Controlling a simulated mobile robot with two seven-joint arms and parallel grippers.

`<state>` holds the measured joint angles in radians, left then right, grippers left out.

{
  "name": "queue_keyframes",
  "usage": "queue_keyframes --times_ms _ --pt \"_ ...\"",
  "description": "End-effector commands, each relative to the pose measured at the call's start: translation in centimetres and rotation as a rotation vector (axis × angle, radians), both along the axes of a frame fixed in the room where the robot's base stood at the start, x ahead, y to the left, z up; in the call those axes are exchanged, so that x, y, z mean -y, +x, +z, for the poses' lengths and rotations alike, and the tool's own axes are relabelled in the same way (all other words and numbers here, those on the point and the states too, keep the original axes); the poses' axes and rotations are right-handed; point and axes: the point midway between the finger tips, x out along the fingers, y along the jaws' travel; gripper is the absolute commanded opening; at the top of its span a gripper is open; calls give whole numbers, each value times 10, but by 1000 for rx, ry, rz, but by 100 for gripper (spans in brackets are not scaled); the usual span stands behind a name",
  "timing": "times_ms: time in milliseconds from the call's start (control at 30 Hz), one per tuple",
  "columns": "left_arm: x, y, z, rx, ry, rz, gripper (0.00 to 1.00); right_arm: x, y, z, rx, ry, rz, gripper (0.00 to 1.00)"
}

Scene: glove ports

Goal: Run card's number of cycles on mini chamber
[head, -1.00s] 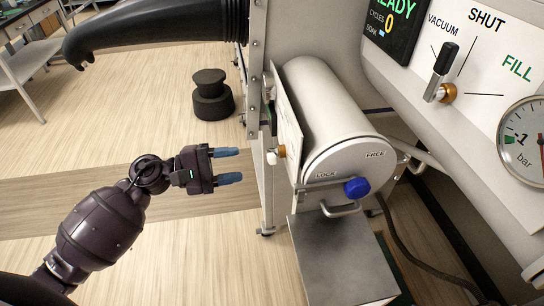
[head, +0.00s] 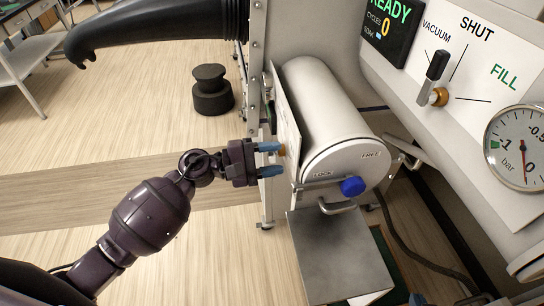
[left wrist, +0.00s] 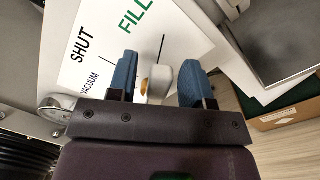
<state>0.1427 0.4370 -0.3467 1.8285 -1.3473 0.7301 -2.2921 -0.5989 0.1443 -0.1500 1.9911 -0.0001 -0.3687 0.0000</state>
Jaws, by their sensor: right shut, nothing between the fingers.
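My left gripper (head: 270,159) is open at the plate's (head: 286,115) edge on the chamber's left side, by a small orange-hubbed knob (head: 282,151). In the left wrist view its blue fingers (left wrist: 158,82) stand apart on either side of a pale handle (left wrist: 160,78), before a panel reading SHUT, FILL and VACUUM. The mini chamber (head: 325,105) has a closed round door with a blue knob (head: 353,187) below LOCK and FREE. The display (head: 388,25) reads READY, CYCLES 0. A black lever (head: 435,70) stands by VACUUM and SHUT. Only a bit of my right gripper (head: 416,298) shows. No card number is readable.
A gauge (head: 522,148) marked bar is at the right, its needle near 0. A metal shelf (head: 340,255) juts below the chamber door. A black glove (head: 150,25) sticks out above left. A dark stacked object (head: 211,92) stands on the floor.

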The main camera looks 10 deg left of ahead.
Motion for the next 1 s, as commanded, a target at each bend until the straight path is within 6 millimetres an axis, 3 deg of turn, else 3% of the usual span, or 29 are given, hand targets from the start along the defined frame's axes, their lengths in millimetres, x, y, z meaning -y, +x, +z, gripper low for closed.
queue_keyframes --times_ms 33,300,667,1000 --pt "0 0 0 0 0 0 38 0 1 1 2 0 0 0" --pt "0 0 0 0 0 0 0 -1 3 1 6 2 1 0" --pt "-1 1 2 -58 -24 -1 0 0 -4 -7 -9 3 -4 0" --pt "-4 10 12 -293 -121 -2 0 0 -7 -17 -16 2 -4 0"
